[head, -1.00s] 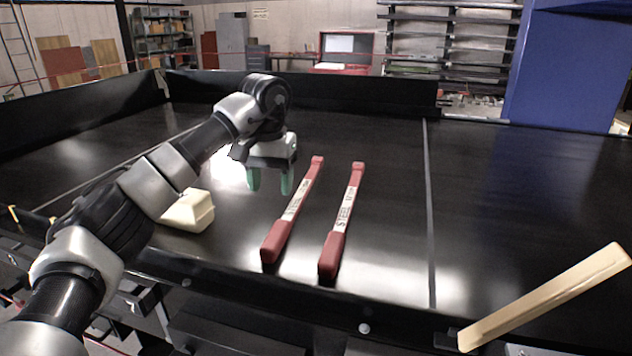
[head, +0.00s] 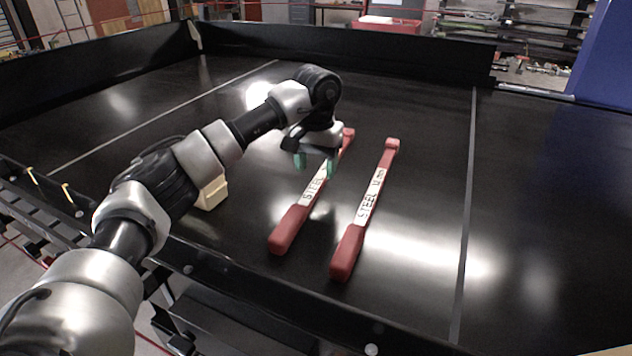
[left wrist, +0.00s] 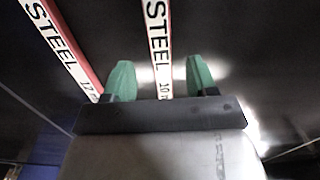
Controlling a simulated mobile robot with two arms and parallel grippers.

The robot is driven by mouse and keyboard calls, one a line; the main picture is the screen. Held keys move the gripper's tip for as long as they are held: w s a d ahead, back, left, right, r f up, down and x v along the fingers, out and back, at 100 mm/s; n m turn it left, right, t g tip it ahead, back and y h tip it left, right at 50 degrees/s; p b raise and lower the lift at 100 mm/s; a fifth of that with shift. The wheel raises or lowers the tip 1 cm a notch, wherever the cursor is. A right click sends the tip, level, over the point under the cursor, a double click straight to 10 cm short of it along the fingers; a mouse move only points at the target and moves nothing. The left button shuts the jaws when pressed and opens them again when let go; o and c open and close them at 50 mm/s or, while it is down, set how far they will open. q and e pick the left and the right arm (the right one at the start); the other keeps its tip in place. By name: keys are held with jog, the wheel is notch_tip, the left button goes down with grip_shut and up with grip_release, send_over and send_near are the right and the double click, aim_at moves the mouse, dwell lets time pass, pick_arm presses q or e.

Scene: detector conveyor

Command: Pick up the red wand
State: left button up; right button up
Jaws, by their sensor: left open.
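Two red wands with white labels lie side by side on the black conveyor. The left wand (head: 311,192) and the right wand (head: 367,204) both read "STEEL". My left gripper (head: 316,165), with green fingertips, is open over the upper part of the left wand and partly hides it. In the left wrist view, the wand marked "STEEL 10" (left wrist: 158,40) runs between the open fingers (left wrist: 159,75), and neither finger appears to hold it. The wand marked "STEEL 12" (left wrist: 58,45) lies to the left there. My right gripper is not in view.
A cream block (head: 212,193) lies left of the wands, partly hidden by my left arm. Black side walls (head: 340,43) edge the conveyor at the back and left. The belt right of the wands is clear.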

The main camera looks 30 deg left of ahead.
aim_at(316, 184)
pick_arm(q)
notch_tip(316, 184, down, 4)
jog(key=shift+r+p, duration=0.25)
jog(key=shift+p, duration=0.7)
jog(key=shift+a+f, duration=0.1)
jog(key=shift+f, duration=0.25)
jog(key=shift+c, duration=0.4)
jog(key=c, duration=1)
jog(key=shift+r, duration=0.15)
